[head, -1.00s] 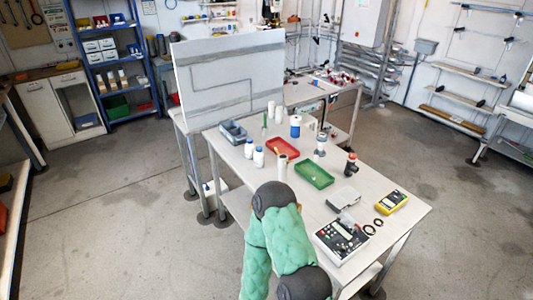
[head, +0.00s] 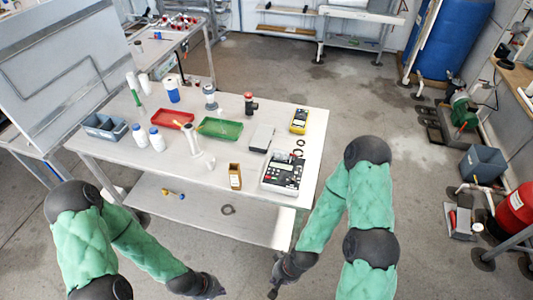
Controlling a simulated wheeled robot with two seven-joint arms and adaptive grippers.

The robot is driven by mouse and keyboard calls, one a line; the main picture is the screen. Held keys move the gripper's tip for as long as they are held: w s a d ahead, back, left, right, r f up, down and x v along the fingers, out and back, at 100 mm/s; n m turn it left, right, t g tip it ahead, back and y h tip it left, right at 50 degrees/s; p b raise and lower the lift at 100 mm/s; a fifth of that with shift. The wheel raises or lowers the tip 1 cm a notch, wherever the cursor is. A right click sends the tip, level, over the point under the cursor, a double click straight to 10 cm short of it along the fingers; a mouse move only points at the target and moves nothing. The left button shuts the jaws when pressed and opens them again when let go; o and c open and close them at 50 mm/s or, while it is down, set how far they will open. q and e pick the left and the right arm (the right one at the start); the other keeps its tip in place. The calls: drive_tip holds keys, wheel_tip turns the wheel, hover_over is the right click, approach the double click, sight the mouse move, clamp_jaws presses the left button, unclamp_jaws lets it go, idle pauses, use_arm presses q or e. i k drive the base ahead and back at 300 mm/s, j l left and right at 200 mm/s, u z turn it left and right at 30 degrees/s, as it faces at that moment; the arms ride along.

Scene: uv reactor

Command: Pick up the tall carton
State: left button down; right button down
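A small upright brown and amber box (head: 235,176), which looks like the tall carton, stands at the front edge of the white table (head: 112,160), left of the meter box. My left gripper (head: 214,288) is low at the bottom of the head view, in front of the table and below the carton. My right gripper (head: 273,287) is also low, in front of the table and right of the carton. Both are apart from the carton. Their fingers are too small and dark to tell open from shut.
Close to the carton are a white pipe fitting (head: 198,150), a black and white meter box (head: 284,172) and a grey box (head: 262,138). Red (head: 171,119) and green (head: 220,129) trays lie behind. A lower shelf (head: 200,205) runs beneath the tabletop.

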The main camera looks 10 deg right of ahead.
sight(235, 177)
drive_tip(key=i+j+z, duration=0.15)
drive_tip(key=j+z, duration=0.15)
drive_tip(key=i+j+z, duration=0.1)
drive_tip(key=j+z, duration=0.2)
drive_tip(key=j, duration=0.25)
drive_tip(key=j+z, duration=0.3)
drive_tip(key=i+j, duration=0.05)
drive_tip(key=j, duration=0.05)
